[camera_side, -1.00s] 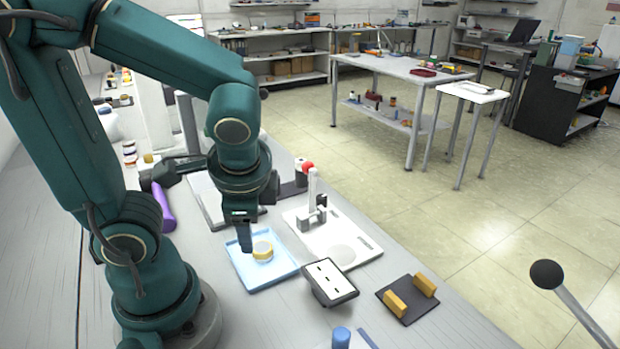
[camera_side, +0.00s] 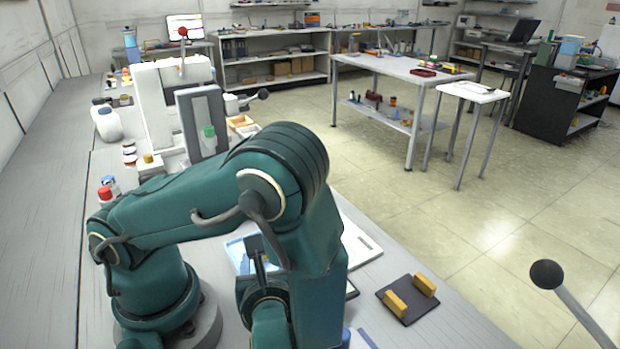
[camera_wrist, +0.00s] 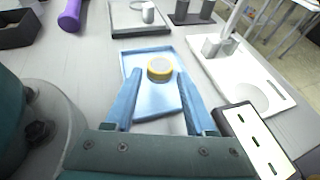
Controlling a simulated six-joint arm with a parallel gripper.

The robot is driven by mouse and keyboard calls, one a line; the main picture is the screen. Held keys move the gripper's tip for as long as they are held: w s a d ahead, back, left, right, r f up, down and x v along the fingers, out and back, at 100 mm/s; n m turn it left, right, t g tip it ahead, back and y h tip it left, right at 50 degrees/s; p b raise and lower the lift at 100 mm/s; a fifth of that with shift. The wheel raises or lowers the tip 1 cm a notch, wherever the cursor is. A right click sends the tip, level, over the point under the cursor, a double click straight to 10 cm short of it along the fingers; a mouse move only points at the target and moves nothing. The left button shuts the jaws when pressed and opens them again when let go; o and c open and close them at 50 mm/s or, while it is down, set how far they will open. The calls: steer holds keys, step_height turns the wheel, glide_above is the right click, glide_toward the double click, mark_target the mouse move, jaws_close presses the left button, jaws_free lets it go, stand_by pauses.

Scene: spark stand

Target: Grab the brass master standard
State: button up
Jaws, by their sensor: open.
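A round piece with a brass-yellow rim and a grey top (camera_wrist: 160,68) lies on a light blue tray (camera_wrist: 157,110) in the wrist view; I take it for the brass master standard. My gripper (camera_wrist: 159,83) is open, its two blue fingers pointing towards the piece from either side of the tray's near part. Nothing is between the fingertips, and the piece appears beyond them. In the side view my arm covers the gripper and most of the tray (camera_side: 236,252); the piece is mostly hidden there.
Right of the tray are a white stand base (camera_wrist: 278,101) with a post and a black-framed panel (camera_wrist: 252,141). A grey plate (camera_wrist: 125,24) with a small cylinder lies beyond the tray, and a purple cylinder (camera_wrist: 70,14) at far left. A dark pad (camera_side: 407,300) holds two yellow blocks.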

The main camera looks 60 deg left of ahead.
steer(key=shift+x, duration=2.45)
jaws_close()
